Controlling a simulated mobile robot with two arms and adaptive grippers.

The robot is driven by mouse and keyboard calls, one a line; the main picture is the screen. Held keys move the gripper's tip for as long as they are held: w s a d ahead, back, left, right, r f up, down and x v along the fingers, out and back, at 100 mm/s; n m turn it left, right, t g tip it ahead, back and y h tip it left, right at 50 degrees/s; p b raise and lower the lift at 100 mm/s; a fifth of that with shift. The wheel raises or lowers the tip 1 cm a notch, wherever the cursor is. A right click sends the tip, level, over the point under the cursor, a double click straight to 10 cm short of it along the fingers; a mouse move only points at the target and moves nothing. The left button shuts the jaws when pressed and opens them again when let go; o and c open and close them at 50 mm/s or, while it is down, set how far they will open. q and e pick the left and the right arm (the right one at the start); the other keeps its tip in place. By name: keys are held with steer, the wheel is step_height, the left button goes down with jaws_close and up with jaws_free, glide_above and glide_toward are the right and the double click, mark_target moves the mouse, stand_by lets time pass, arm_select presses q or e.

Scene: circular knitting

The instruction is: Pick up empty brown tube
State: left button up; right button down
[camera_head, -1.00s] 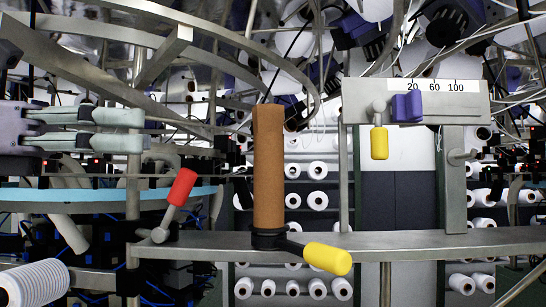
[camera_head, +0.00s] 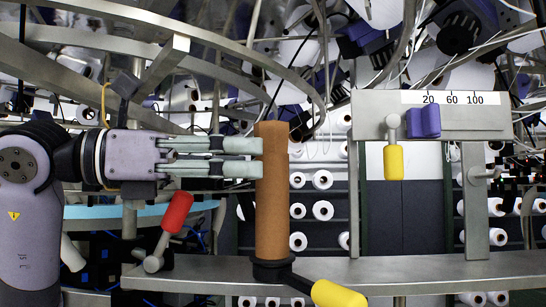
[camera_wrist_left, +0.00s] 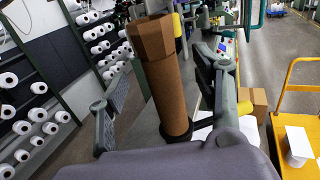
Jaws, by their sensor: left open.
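The brown tube (camera_head: 272,205) stands upright on a black holder (camera_head: 272,269) on the metal rail in the head view. My left gripper (camera_head: 252,157) comes in level from the left at the upper part of the tube. Its fingertips overlap the tube's left edge in that view. In the left wrist view the tube (camera_wrist_left: 163,80) stands between the two spread fingers, with a visible gap to each. The left gripper is open and holds nothing. My right gripper is in neither view.
A red-handled lever (camera_head: 177,212) stands just below my left gripper. A yellow-handled lever (camera_head: 338,294) sticks out at the holder's base. A metal panel with a yellow knob (camera_head: 393,162) is to the right. Curved metal bars (camera_head: 235,55) pass above. A yellow cart (camera_wrist_left: 297,113) is at right.

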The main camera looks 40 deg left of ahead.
mark_target(257, 159)
arm_select(q)
steer(key=shift+w+d+r+p, duration=0.15)
steer(key=shift+w+d+p, duration=0.25)
steer(key=shift+w, duration=0.05)
steer(key=p+x, duration=0.1)
steer(key=x, duration=0.2)
steer(key=shift+w+d, duration=0.1)
steer(key=shift+w, duration=0.2)
steer(key=shift+w+d, duration=0.15)
steer(key=shift+w, duration=0.15)
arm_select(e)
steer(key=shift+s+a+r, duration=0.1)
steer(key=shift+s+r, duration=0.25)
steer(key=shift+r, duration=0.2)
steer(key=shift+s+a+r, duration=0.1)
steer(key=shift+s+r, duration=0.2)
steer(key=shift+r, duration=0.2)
arm_select(q)
steer(key=shift+s, duration=0.15)
steer(key=shift+c, duration=0.4)
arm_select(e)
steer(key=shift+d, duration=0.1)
arm_select(q)
steer(key=shift+c, duration=0.6)
steer(key=c, duration=1.1)
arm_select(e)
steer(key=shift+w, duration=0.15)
